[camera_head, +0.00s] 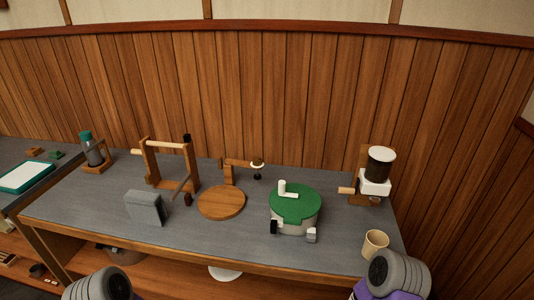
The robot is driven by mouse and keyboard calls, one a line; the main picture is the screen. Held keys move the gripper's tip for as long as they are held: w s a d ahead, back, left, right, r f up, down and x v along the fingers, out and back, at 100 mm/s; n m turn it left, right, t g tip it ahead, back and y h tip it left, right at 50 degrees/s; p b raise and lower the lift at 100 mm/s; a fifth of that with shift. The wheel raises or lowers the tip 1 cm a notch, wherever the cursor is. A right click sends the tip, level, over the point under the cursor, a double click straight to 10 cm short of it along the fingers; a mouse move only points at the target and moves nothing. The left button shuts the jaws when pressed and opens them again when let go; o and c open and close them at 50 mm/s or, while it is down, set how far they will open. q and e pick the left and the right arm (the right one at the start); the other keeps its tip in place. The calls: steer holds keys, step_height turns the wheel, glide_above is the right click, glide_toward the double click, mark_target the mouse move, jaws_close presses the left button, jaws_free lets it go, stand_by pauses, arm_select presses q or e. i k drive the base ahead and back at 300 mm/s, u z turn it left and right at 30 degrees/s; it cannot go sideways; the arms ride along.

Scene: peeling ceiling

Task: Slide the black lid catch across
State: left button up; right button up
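A round pot (294,225) with a green lid (296,203) and a white handle (288,190) stands on the grey table, right of centre. A small black catch (274,227) sits on its front left side. A grey-white block (311,235) sits on its front right side. Whether the catch is engaged is too small to tell. Neither gripper's fingers are in view.
Left of the pot are a round wooden board (221,203), a grey box (146,208) and a wooden frame (167,165). A tan cup (375,244) stands near the right front edge, with a dispenser (377,172) behind it. The table (215,236) is clear before the board.

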mark_target(274, 224)
steer(key=u, duration=1.05)
steer(key=k, duration=1.05)
steer(key=z, duration=1.05)
